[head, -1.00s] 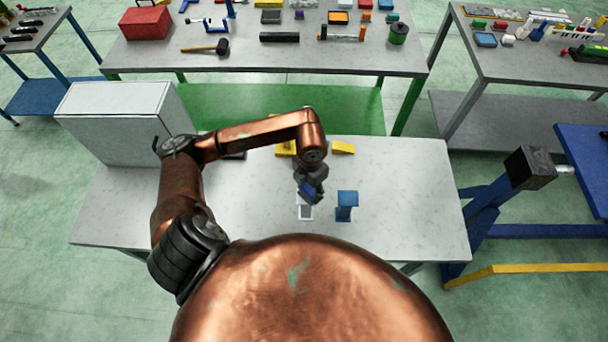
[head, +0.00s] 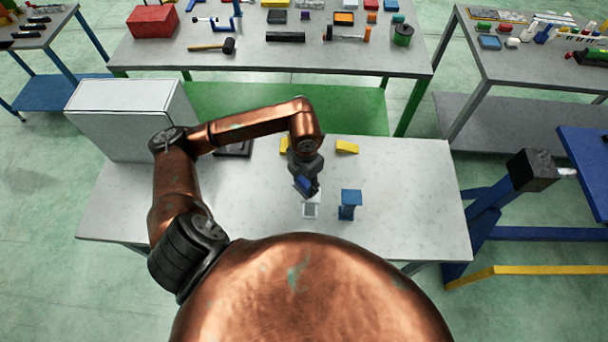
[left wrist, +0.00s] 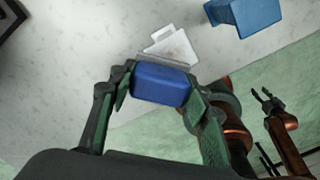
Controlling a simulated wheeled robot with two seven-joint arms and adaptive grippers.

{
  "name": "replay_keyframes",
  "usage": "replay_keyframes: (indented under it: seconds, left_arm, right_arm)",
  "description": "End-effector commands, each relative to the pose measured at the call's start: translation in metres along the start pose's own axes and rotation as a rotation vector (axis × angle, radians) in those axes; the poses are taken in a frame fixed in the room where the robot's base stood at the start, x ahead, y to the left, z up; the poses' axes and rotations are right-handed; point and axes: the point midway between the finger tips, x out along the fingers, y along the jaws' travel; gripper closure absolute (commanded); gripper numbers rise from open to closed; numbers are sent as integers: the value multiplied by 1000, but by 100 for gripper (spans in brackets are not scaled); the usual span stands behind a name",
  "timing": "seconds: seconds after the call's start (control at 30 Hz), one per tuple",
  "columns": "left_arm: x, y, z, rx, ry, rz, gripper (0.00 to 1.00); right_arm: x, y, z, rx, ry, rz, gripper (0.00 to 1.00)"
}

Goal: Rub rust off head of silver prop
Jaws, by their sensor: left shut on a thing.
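The silver prop (head: 311,211) stands on the near white table, left of a blue prop (head: 350,204). In the left wrist view the silver prop (left wrist: 177,45) shows a pale, stepped head with a faint brownish patch. My left gripper (head: 306,186) is shut on a blue block (left wrist: 160,84), which has a thin grey layer along its far edge. The block is just beside the prop's head and partly covers it in the left wrist view; I cannot tell whether they touch. My right gripper (left wrist: 264,98) is open and empty, over the floor at the right.
The blue prop (left wrist: 245,16) is close on the right. A yellow wedge (head: 346,147) and a dark tray (head: 234,149) lie at the table's back. A white cabinet (head: 125,118) stands at the left. The table's right side is clear.

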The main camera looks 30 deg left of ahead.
Motion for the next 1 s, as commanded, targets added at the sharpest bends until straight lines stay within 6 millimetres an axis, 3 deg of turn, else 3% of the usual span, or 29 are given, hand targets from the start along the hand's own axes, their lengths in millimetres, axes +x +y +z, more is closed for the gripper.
replay_keyframes:
  seconds: [0.4,1.0]
  left_arm:
    - [-38,-1,1,3,-2,1,82]
    - [-40,-1,1,3,-1,0,82]
  right_arm:
    - [-18,-2,-4,1,3,-2,60]
    - [-19,-1,-5,1,4,-2,60]
